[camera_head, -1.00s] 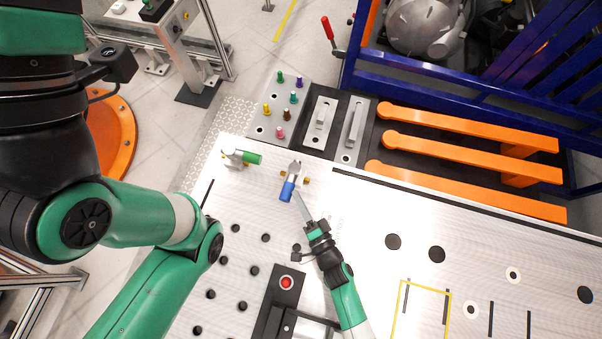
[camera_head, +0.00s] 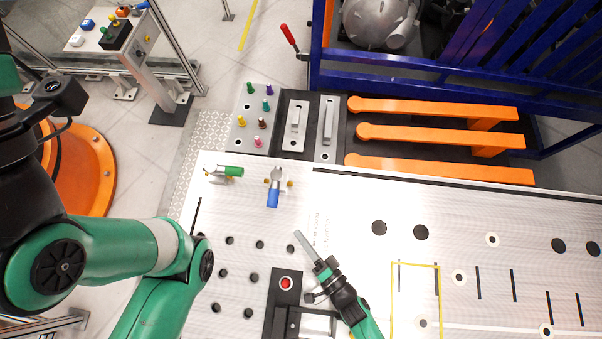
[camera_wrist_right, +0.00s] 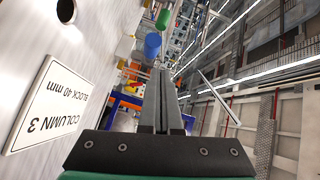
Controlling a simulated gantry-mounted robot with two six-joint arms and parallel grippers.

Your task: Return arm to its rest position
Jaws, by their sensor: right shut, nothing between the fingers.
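My right gripper (camera_head: 306,243) is above the metal table (camera_head: 350,220), in the lower middle of the head view. Its fingers are shut and empty, and they point up and to the left. In the right wrist view the closed fingers (camera_wrist_right: 160,100) lie side by side with nothing between them. The blue-handled tool (camera_head: 273,195) stands on the table beyond the gripper, apart from it. It also shows in the wrist view as a blue cylinder (camera_wrist_right: 152,45). My left arm comes in from the left, but its gripper is outside the picture.
A green-handled tool (camera_head: 232,171) stands left of the blue one. A red button (camera_head: 286,283) on a dark box is left of my right arm. Orange bars (camera_head: 440,137) and a plate with coloured pegs (camera_head: 255,115) line the back. A wrist-view label (camera_wrist_right: 48,105) reads "COLUMN 3".

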